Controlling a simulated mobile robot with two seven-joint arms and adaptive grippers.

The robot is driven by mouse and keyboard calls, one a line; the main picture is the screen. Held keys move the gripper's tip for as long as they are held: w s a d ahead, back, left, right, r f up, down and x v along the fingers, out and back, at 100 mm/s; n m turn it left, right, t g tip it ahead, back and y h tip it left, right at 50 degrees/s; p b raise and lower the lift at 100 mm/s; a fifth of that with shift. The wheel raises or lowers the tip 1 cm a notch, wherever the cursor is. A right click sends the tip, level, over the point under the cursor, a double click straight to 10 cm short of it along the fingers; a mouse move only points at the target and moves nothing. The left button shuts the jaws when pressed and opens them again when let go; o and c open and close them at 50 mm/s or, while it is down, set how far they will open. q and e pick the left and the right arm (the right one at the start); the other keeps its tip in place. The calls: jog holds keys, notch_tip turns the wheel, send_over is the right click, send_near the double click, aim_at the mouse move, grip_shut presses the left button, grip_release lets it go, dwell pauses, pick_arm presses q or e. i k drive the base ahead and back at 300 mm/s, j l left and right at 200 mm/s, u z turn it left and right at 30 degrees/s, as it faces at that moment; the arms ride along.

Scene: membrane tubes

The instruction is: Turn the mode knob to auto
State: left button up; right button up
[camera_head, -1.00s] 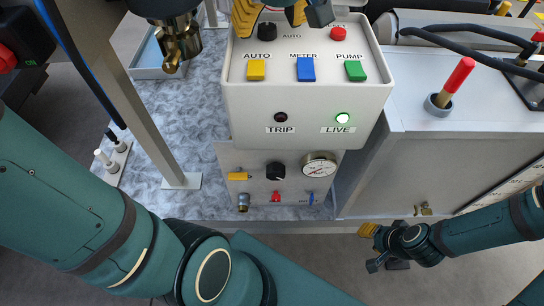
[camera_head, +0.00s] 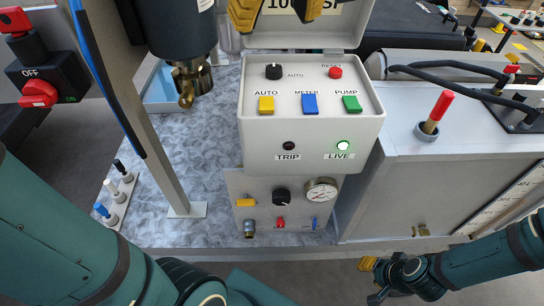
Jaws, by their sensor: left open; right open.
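A black knob (camera_head: 273,72) stands at the upper left of the white control box's (camera_head: 312,128) sloped face. A small white mark shows near its upper left, and the word AUTO (camera_head: 295,76) is printed to its right. My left gripper (camera_head: 276,20) shows at the top edge, above the knob and clear of it, yellow-padded fingers spread and empty. The rest of it is cut off by the frame. My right gripper (camera_head: 372,280) is low at the right, open and empty, well away from the box.
The face also bears yellow (camera_head: 266,104), blue (camera_head: 310,104) and green (camera_head: 351,103) buttons and a red reset button (camera_head: 335,72). A lower panel has another black knob (camera_head: 281,196) and a gauge (camera_head: 321,190). A metal post (camera_head: 150,130) stands left.

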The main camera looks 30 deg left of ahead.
aim_at(274, 71)
jog(key=k, duration=0.85)
